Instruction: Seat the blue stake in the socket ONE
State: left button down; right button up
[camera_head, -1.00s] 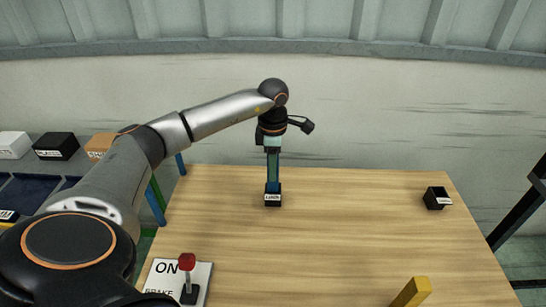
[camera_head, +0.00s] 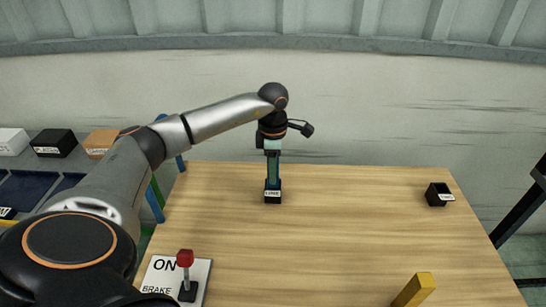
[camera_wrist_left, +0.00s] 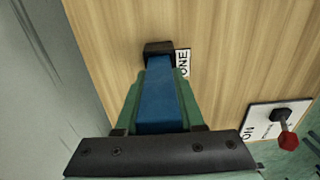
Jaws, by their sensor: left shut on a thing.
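The blue stake (camera_wrist_left: 160,95) is upright between the green-lined fingers of my left gripper (camera_head: 273,172), which is shut on it. The stake's lower end meets the black socket ONE (camera_head: 273,196). In the left wrist view the socket (camera_wrist_left: 157,47) shows at the stake's far end, with its "ONE" label (camera_wrist_left: 183,63) beside it. The stake's lower end appears to be inside the socket's mouth; how deep it sits is hidden by the socket and fingers. My right gripper is out of view.
A second black socket (camera_head: 437,195) stands at the table's right. A yellow block-like piece (camera_head: 413,290) is at the front right. A red-knobbed brake lever (camera_head: 186,272) stands on an "ON" plate at the front left. The middle of the wooden table (camera_head: 350,230) is clear.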

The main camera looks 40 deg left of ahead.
pick_arm(q)
jog(key=shift+f+b, duration=0.75)
jog(key=shift+f, duration=0.45)
jog(key=shift+c, duration=2.2)
grip_release()
notch_tip(320, 180, up, 13)
jog(key=shift+f, duration=0.2)
jog(key=shift+s, duration=0.15)
